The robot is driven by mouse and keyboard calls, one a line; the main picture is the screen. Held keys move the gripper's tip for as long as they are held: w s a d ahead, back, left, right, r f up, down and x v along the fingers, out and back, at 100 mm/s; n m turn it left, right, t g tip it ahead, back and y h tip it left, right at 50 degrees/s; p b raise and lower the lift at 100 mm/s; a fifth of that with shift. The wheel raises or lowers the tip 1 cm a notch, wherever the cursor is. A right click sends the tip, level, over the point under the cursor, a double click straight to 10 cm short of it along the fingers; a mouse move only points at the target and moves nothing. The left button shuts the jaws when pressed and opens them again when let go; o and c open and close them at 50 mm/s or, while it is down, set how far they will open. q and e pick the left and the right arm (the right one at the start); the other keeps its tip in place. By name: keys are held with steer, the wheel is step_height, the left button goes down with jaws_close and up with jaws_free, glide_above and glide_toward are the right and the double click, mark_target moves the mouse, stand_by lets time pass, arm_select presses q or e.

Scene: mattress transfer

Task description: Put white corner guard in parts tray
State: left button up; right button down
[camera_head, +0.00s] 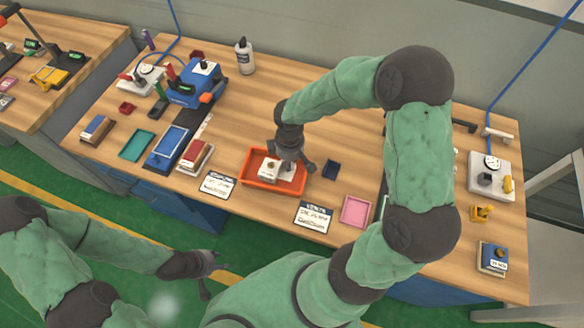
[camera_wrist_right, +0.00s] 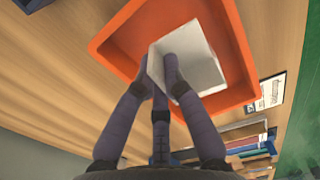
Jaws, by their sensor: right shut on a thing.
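The orange parts tray (camera_head: 247,180) lies on the wooden bench near its front edge, and its rim (camera_wrist_right: 119,31) fills much of the right wrist view. The white corner guard (camera_head: 266,174) is over the tray, within its outline; it looks like a pale angular piece (camera_wrist_right: 205,62) in the wrist view. My right gripper (camera_head: 287,164) is shut on the corner guard, with its fingers (camera_wrist_right: 160,74) against it. I cannot tell whether the guard touches the tray floor. My left gripper (camera_head: 212,273) is open and empty, in front of the bench.
Printed cards (camera_head: 314,217) lie near the front edge. Bench behind the orange tray is mostly clear.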

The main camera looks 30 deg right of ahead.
mark_target(292, 167)
steer(key=shift+w+d+f, duration=0.1)
steer(key=shift+d+f, duration=0.15)
steer(key=shift+f, duration=0.1)
steer(key=shift+w+d+f+b, duration=0.15)
steer(key=shift+f+b, duration=0.25)
steer(key=shift+f, duration=0.55)
steer(key=shift+w+d+f+b, duration=0.15)
steer(key=shift+f+b, duration=0.25)
steer(key=shift+f, duration=0.55)
steer(key=shift+s+f, duration=0.1)
steer(key=shift+s, duration=0.05)
steer(key=c, duration=1.3)
jaws_free()
steer(key=shift+c, duration=0.2)
step_height(292, 167, up, 12)
steer(key=p, duration=0.3)
steer(key=shift+p, duration=0.4)
